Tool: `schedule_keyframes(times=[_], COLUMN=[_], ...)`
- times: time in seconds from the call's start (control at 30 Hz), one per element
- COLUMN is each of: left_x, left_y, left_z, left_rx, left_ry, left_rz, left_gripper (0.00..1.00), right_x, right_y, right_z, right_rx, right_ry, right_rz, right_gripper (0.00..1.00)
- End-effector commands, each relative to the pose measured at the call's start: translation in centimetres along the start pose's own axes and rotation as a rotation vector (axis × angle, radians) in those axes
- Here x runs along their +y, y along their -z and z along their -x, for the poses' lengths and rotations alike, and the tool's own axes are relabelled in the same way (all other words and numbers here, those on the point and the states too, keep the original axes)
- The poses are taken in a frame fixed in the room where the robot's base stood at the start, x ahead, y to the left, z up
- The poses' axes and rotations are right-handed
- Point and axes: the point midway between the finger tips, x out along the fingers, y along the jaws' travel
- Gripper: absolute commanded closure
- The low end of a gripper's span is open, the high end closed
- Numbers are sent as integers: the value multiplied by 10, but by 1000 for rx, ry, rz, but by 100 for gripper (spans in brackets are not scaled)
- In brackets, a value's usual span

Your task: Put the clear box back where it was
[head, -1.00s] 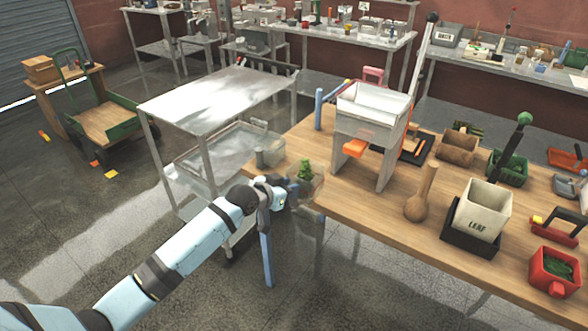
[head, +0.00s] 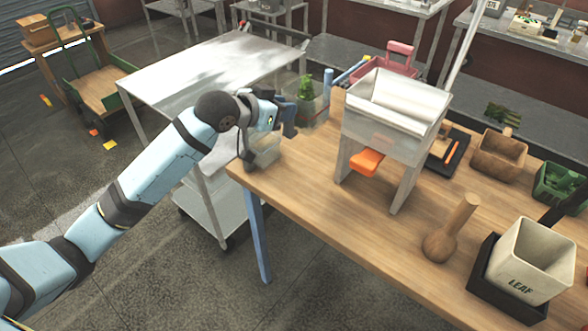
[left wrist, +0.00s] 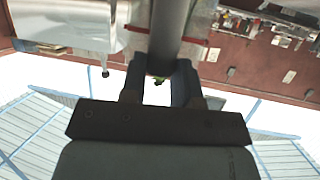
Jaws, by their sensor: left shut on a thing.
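The clear box (head: 318,108) has see-through walls and green leafy stuff inside. It is at the far left end of the wooden table in the head view, just right of my left gripper (head: 290,118). My left gripper is shut on the box's near side, and the box looks upright. Whether its base touches the table cannot be told. In the left wrist view my left gripper (left wrist: 158,88) shows both fingers, with a small green patch between them. My right gripper is not in view.
A grey-clear cup (head: 262,152) stands at the wooden table's (head: 300,185) left corner, below my left gripper. A powder filler (head: 392,125) with an orange spout stands right of the box. A metal cart (head: 205,70) is behind. A wooden pestle (head: 450,235) and a LEAF bin (head: 525,262) stand farther right.

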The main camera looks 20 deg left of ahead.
Motion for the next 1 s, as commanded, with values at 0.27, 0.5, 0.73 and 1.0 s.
schedule_keyframes(times=[0.27, 0.5, 0.73, 1.0], left_x=[1, 0, 0, 0], left_y=[-60, -116, -141, -170], left_z=[-23, -47, -58, -69], left_rx=[-8, -4, -2, -5], left_ry=[-1, 0, 0, 0], left_rz=[3, 1, -1, 1], left_gripper=[100, 100, 100, 100], right_x=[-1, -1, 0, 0], right_y=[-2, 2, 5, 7], right_z=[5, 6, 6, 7], right_rx=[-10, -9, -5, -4], right_ry=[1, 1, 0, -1], right_rz=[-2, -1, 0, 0], right_gripper=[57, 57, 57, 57])
